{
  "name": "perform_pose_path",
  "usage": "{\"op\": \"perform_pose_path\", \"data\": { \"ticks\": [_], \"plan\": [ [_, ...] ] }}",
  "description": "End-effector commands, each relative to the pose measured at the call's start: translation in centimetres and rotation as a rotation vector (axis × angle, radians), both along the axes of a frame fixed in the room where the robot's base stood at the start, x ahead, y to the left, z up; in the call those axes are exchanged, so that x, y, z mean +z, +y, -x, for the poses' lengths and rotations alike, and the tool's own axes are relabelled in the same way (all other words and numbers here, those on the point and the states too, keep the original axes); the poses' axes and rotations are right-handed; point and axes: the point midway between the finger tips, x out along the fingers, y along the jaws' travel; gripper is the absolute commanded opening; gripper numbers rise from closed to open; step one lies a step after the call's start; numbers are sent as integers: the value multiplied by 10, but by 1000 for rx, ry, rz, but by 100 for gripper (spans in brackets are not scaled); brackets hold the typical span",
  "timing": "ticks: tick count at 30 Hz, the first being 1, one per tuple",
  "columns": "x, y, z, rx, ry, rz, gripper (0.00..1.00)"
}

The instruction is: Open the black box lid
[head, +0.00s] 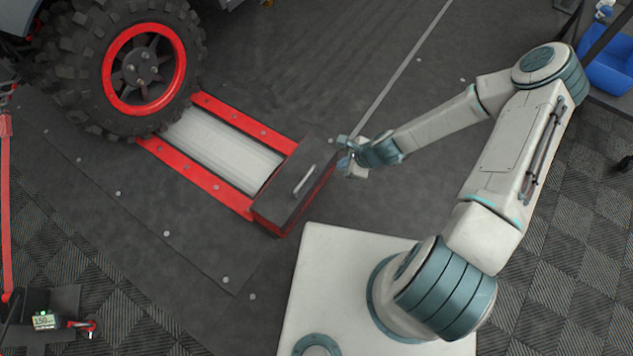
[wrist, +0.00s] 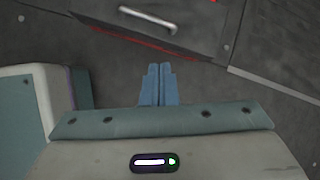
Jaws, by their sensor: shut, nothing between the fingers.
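The black box (head: 292,189) sits at the near end of the red roller frame, its dark lid down. A light bar handle (head: 304,181) is on top of the lid. In the wrist view the lid (wrist: 190,22) is at the top, with the handle (wrist: 147,19) on it and a red edge below. My gripper (head: 346,152) is just right of the box in the head view, apart from the handle. In the wrist view its blue fingers (wrist: 159,84) are together with nothing between them, pointing toward the box.
A large black tyre with a red rim (head: 143,69) stands on the far end of the red roller frame (head: 205,180). A blue bin (head: 608,68) is at the upper right.

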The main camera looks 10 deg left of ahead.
Motion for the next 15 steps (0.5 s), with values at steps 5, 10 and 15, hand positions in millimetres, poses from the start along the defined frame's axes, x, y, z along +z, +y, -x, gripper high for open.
{"op": "perform_pose_path", "data": {
  "ticks": [5,10,15],
  "plan": [
    [-55,24,5,-208,91,-91,0],
    [-75,35,6,-328,139,-136,0],
    [-84,42,5,-365,156,-148,0]
  ]
}}
